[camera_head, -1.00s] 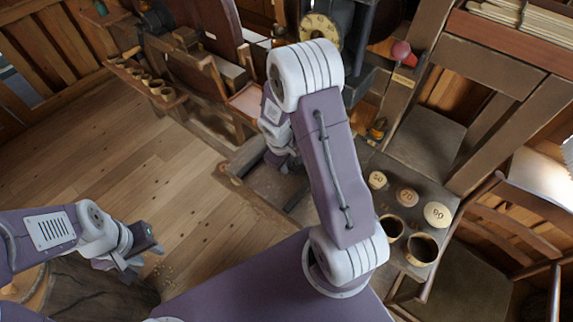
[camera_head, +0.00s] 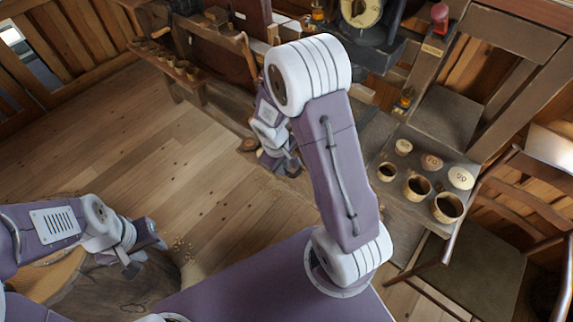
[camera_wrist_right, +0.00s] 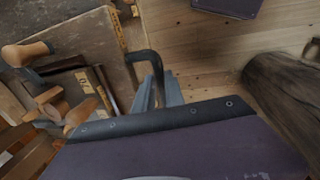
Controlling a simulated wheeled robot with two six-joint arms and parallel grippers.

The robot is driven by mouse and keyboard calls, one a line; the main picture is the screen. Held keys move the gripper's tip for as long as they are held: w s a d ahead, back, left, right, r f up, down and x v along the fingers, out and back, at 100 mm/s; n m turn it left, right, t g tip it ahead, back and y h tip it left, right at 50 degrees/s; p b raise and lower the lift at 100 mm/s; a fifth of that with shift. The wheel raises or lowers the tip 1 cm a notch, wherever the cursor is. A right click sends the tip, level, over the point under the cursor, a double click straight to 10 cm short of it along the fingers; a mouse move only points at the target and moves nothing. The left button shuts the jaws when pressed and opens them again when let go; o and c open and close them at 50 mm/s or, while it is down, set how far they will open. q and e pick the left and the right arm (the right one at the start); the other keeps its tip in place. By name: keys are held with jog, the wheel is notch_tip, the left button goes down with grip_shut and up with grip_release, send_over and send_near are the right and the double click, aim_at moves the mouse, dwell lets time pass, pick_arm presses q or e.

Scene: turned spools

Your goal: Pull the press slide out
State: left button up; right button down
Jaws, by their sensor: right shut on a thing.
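My right gripper (camera_wrist_right: 159,92) is shut on a dark bent bar handle (camera_wrist_right: 146,57) in the right wrist view. The handle's far end meets the edge of a brown board (camera_wrist_right: 90,45); I cannot tell whether that board is the press slide. In the head view my right gripper (camera_head: 280,164) is low beside the bench, and my right arm hides the handle and much of the bench front. My left gripper (camera_head: 147,257) is open and empty at the lower left, over a wood stump.
The stump (camera_head: 110,285) stands at lower left; it also shows in the right wrist view (camera_wrist_right: 285,95). Several cups (camera_head: 417,187) and round lids (camera_head: 431,162) sit on the bench at right. A chair (camera_head: 480,262) stands at lower right. Wooden-handled tools (camera_wrist_right: 25,52) lie near the board. Open floor (camera_head: 150,150) lies left.

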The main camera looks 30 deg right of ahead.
jog(key=shift+s+a, duration=0.2)
jog(key=shift+a, duration=0.5)
jog(key=c, duration=1.4)
grip_release()
jog(key=shift+r, duration=0.1)
notch_tip(320, 180, up, 9)
jog(key=a, duration=0.1)
jog(key=shift+s+a, duration=0.25)
jog(key=shift+s, duration=0.05)
